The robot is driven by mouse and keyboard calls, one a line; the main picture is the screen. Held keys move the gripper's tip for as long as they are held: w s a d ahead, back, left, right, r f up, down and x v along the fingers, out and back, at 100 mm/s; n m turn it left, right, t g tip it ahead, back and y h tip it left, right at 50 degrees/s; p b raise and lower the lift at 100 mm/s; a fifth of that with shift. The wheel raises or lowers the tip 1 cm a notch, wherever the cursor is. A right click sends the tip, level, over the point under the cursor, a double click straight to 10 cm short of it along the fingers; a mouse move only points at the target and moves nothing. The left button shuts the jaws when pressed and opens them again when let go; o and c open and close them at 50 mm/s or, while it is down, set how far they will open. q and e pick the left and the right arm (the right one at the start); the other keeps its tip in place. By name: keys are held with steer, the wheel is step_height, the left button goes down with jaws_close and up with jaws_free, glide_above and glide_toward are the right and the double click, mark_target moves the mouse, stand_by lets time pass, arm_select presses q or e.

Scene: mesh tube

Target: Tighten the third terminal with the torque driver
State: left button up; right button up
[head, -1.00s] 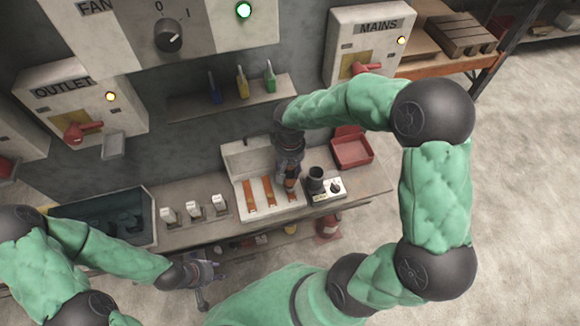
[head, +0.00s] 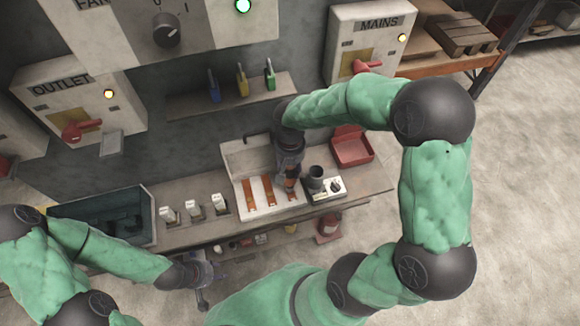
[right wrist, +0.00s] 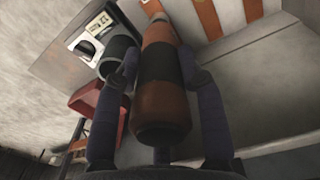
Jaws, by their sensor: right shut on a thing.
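The torque driver (right wrist: 162,95) is orange-brown with a black band. In the right wrist view it lies between the fingers of my right gripper (right wrist: 162,75), which is shut on it. In the head view my right gripper (head: 290,170) points down over the right part of a white terminal block (head: 240,158) with copper bars (head: 251,195). The driver's handle (head: 291,184) shows only in part there. Its tip and the third terminal are hidden, so contact cannot be told. My left gripper (head: 205,285) hangs in front of the bench, away from the block; its finger opening is unclear.
A small device with a knob (head: 333,187) and a dark cup (head: 316,176) stand just right of the block. A red bin (head: 351,150) is behind them. Several white switches (head: 193,208) stand left of the block. A dark tray (head: 146,218) is at far left.

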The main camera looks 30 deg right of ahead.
steer(key=shift+f+b, duration=0.35)
steer(key=shift+b, duration=0.15)
stand_by(1.1)
steer(key=shift+r, duration=0.1)
steer(key=shift+r+p, duration=2.2)
steer(key=shift+r, duration=0.75)
steer(key=shift+f, duration=0.1)
